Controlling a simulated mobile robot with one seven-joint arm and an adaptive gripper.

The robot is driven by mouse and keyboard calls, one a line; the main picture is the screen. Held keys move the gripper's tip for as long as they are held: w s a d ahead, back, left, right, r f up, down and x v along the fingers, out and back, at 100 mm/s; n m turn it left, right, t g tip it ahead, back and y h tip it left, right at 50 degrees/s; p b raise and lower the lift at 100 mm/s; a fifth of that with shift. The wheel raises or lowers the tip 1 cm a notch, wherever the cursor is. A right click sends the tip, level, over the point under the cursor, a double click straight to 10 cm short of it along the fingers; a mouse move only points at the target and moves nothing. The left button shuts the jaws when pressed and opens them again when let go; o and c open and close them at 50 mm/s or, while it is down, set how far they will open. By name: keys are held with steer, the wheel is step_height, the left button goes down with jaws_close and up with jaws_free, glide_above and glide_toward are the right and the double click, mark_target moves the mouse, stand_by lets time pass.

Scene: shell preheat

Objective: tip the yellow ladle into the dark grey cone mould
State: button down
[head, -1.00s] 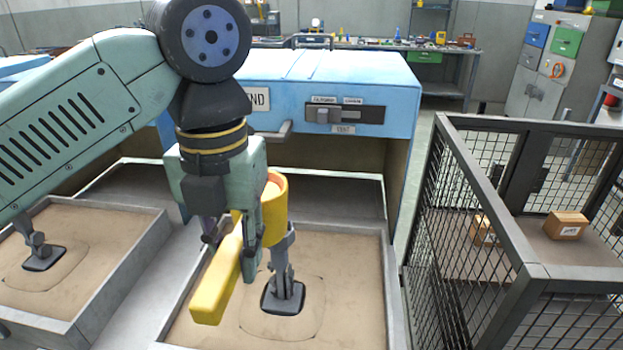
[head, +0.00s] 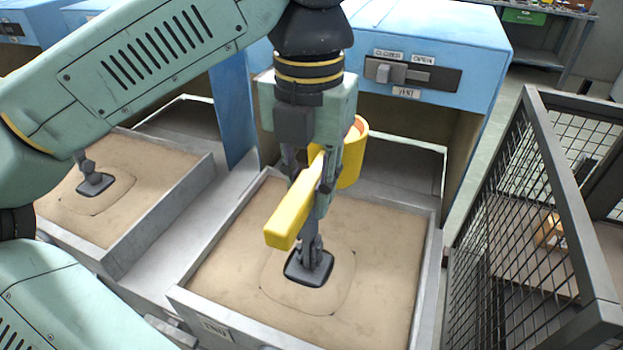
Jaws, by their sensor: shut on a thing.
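The yellow ladle has a round cup (head: 353,160) and a thick straight handle (head: 288,216). My gripper (head: 322,192) is shut on the handle close to the cup, holding the ladle above the front sand box. The cup looks roughly upright, with an orange-red patch at its open top. The handle points toward the lower left. Below the gripper, a dark grey square-based piece (head: 309,266) with a stem stands in the sand. My gripper and the ladle hide its upper part. I cannot tell whether it is the cone mould; no clear cone shape shows.
The sand box (head: 428,290) has a raised grey rim. A second sand box (head: 165,215) with a similar dark piece (head: 95,184) stands left. A blue cabinet (head: 440,35) with a vent slider is behind. A dark mesh cage (head: 520,215) stands close on the right.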

steer(key=f+h+b, duration=0.1)
steer(key=f+g+h+b, duration=0.1)
steer(key=f+h+b, duration=0.1)
steer(key=h, duration=0.1)
steer(key=shift+s+d+f+g, duration=0.15)
steer(key=shift+s+d+g, duration=0.05)
steer(key=shift+d+g, duration=0.1)
stand_by(0.7)
steer(key=shift+f+g+h+b, duration=0.1)
steer(key=shift+g+h+b, duration=0.6)
steer(key=shift+h+b, duration=1.05)
stand_by(2.8)
steer(key=shift+p, duration=0.4)
